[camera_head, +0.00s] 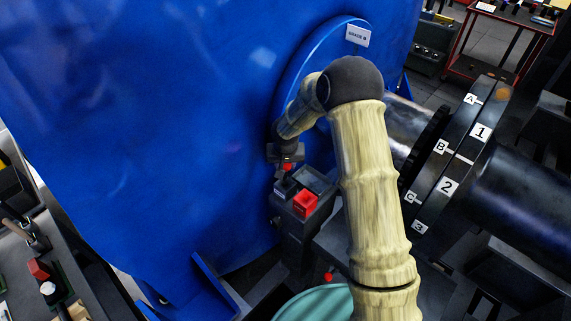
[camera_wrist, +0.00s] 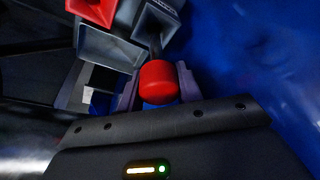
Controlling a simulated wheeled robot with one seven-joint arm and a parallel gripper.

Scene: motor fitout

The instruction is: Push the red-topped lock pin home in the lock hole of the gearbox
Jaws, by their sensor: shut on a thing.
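The red-topped lock pin (camera_wrist: 158,82) is between the two fingers of my gripper (camera_wrist: 158,90) in the wrist view. The fingers are shut on it, and its red top faces the camera. In the head view my gripper (camera_head: 286,157) is low beside the blue housing, with the pin's red top (camera_head: 287,167) a small spot at its fingers. The large blue housing (camera_head: 150,110), which I take for the gearbox, fills the left and middle. The lock hole does not show, and I cannot tell where the pin's lower end is.
A dark holder with square grey cups (camera_wrist: 108,42) and a red block (camera_head: 305,203) stands close to my gripper. A shaft coupling (camera_head: 455,160) marked with letters and numbers is at right. A teal round container (camera_head: 315,303) is below. A tool bench (camera_head: 40,255) is at left.

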